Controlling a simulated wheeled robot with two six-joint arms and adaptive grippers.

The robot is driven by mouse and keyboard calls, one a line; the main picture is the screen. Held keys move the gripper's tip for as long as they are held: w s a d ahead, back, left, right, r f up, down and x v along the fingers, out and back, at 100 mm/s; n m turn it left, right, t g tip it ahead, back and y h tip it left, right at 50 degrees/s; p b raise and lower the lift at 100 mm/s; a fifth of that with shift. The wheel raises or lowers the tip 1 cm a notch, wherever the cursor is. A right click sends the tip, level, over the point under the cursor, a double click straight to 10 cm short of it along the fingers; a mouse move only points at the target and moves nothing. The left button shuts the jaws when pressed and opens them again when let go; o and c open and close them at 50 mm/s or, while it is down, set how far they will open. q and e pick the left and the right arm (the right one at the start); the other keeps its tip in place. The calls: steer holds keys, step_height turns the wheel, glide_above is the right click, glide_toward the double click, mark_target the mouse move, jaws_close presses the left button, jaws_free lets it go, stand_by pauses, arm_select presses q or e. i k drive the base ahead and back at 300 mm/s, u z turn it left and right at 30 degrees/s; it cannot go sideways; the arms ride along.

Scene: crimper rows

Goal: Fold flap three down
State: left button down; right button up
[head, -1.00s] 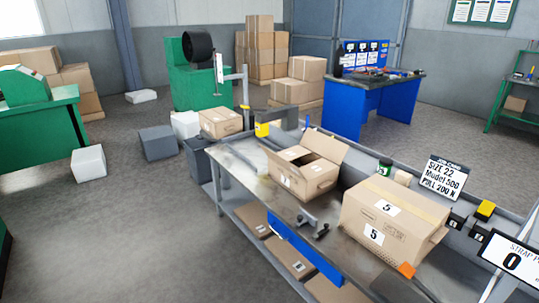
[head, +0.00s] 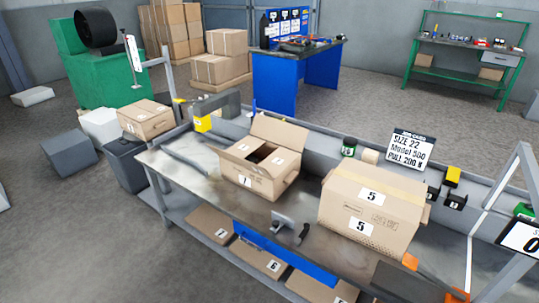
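An open cardboard box (head: 258,178) marked 7 stands on the metal bench. Its back flap (head: 280,130) stands up and tilts away. A labelled flap (head: 240,148) on the left and a flap (head: 287,161) on the right lie nearly flat, with a dark opening between them. Which flap is number three I cannot tell. A closed box (head: 372,212) marked 5 stands to its right. Neither of my grippers is in view.
A sign (head: 411,149), a yellow-topped device (head: 452,175) and a strap display (head: 522,237) stand to the right. Flat cartons (head: 272,263) lie below.

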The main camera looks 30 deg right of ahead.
mark_target(258, 170)
steer(key=z, duration=0.85)
steer(key=i, duration=0.75)
steer(key=z, duration=0.75)
